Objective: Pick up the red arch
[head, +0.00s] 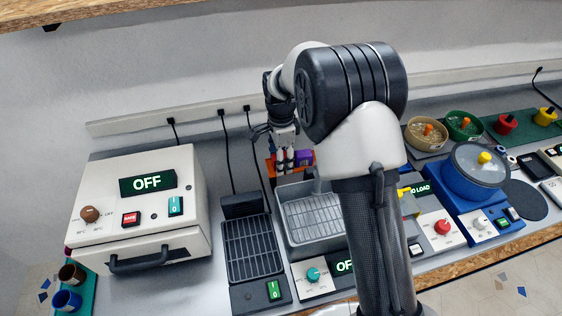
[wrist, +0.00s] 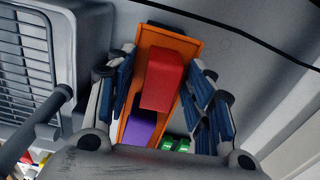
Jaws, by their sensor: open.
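The red arch (wrist: 163,82) lies in an orange tray (wrist: 151,56) in the wrist view. Its curved opening does not show from this angle. My gripper (wrist: 162,84) is open, with one finger to each side of the tray and the arch between them; I cannot tell if either finger touches. In the head view my gripper (head: 285,158) points down at the orange tray (head: 270,169), and the arch is mostly hidden behind it.
A purple block (wrist: 140,128) lies in the tray near the red arch; it also shows in the head view (head: 304,157). A grey fryer-like basin (head: 312,215) stands in front of the tray, and a black cable runs behind.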

